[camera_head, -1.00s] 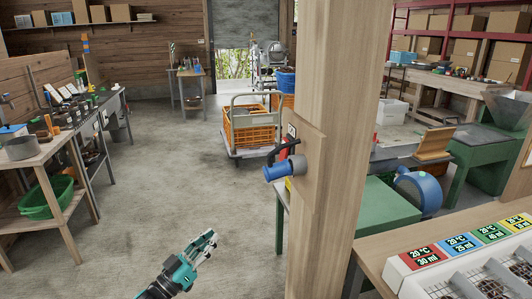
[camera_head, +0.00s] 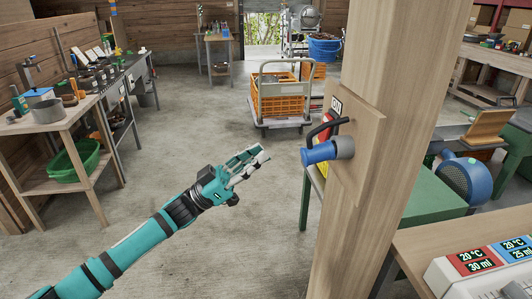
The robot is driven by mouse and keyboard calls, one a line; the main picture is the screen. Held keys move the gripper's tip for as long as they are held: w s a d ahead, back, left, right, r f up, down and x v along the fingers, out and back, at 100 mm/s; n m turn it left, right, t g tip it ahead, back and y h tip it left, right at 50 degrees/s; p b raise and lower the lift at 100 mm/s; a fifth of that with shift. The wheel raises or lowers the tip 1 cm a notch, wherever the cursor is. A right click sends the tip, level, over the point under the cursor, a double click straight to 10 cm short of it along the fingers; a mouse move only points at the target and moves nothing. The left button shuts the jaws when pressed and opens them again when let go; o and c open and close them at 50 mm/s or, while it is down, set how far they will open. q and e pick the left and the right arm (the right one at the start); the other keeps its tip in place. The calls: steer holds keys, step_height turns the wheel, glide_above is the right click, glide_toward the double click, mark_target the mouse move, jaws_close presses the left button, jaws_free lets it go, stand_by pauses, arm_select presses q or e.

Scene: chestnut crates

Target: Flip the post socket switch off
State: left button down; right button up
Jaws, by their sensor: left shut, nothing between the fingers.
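The wooden post (camera_head: 400,130) stands right of centre. On its wooden board (camera_head: 357,170) is a blue plug-like socket (camera_head: 322,152) with a grey collar, and a black cable or handle curves above it. A small dark plate with white marks (camera_head: 336,105) and a red part show at the board's edge. I cannot make out the switch or its position. My left gripper (camera_head: 252,160) is shut and empty, left of the blue socket and apart from it. My right gripper is not in view.
A workbench with a green basket (camera_head: 77,160) stands at the left. A trolley with orange crates (camera_head: 277,98) stands behind. A green table (camera_head: 432,188) and a counter with coloured labels (camera_head: 480,260) are at the right. The floor in the middle is clear.

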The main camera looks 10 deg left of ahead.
mark_target(326, 125)
arm_select(q)
steer(key=w+d+r, duration=0.1)
steer(key=d, duration=0.2)
steer(key=w+d+r+p, duration=0.1)
steer(key=d, duration=0.2)
steer(key=w+d+r+p, duration=0.1)
steer(key=d, duration=0.2)
steer(key=shift+w+d+r, duration=0.1)
steer(key=shift+d+r, duration=0.25)
steer(key=shift+d, duration=0.05)
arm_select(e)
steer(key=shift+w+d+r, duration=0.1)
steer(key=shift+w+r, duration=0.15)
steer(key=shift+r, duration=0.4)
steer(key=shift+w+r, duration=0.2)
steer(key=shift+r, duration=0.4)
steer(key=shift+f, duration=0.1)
